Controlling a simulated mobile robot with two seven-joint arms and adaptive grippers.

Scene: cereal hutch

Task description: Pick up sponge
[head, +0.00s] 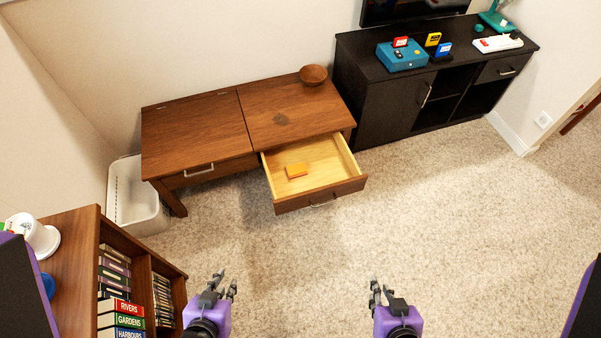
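An orange-yellow sponge (297,170) lies in the open drawer (340,165) of the brown wooden desk (195,130). It sits towards the left side of the pale drawer floor. My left gripper (226,284) is in the lower left, its fingers apart and empty, above the carpet and well short of the drawer. My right gripper (376,292) is in the lower middle, also with nothing in its fingers; its fingers look apart. Neither gripper touches anything.
A wooden bowl (313,75) stands on the desk. A black cabinet (385,95) with a teal box (402,57) stands at the right. A bookshelf (75,245) is at the lower left, a white bin (132,195) beside the desk. The carpet (440,210) in front is clear.

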